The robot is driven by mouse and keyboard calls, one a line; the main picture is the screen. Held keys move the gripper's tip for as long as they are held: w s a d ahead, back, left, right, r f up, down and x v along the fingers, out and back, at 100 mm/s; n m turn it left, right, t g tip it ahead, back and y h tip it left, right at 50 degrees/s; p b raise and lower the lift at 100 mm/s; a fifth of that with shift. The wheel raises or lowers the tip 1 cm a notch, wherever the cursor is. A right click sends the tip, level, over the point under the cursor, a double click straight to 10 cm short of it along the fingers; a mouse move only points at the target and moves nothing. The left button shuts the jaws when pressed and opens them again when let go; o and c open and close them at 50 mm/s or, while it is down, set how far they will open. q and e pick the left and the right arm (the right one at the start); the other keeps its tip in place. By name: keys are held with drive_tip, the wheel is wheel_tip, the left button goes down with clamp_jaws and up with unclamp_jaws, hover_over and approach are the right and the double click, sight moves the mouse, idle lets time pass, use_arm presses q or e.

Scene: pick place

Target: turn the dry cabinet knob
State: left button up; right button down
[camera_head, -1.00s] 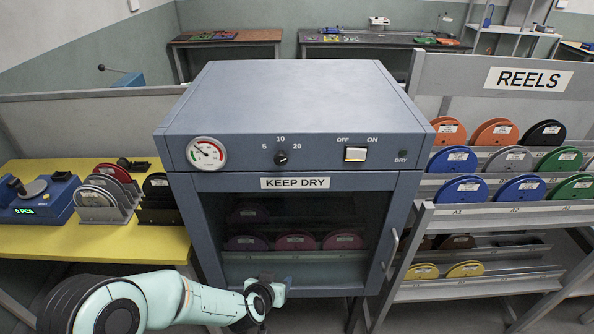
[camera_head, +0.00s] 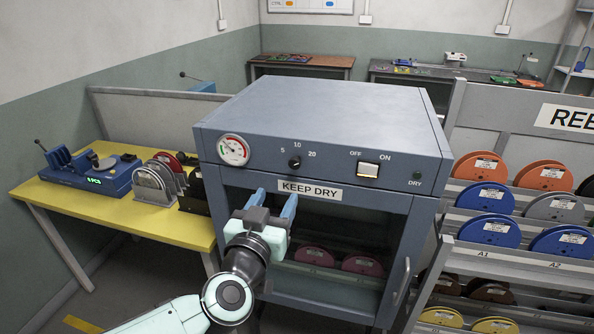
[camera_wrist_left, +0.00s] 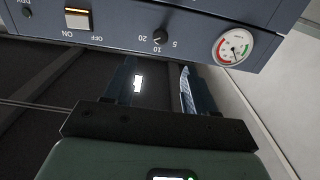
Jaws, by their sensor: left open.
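The blue-grey dry cabinet (camera_head: 320,115) stands in the middle of the head view. Its small black knob (camera_head: 295,162) is on the front panel, between the gauge and the lit switch, with the marks 5, 10 and 20 around it. The knob also shows in the left wrist view (camera_wrist_left: 160,36), upside down. My left gripper (camera_head: 273,197) is open and empty, in front of the cabinet just below the knob, its fingers pointing up toward the panel. It is apart from the knob. My right gripper is not in view.
The round gauge (camera_head: 233,150) is left of the knob, and the switch (camera_head: 368,169) is right. The glass door has a handle (camera_head: 403,280) at its right edge. A yellow table (camera_head: 140,222) stands left, a reel rack (camera_head: 500,260) right.

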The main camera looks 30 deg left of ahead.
sight(294, 166)
use_arm(q)
drive_tip(key=x, duration=1.3)
drive_tip(key=c, duration=1)
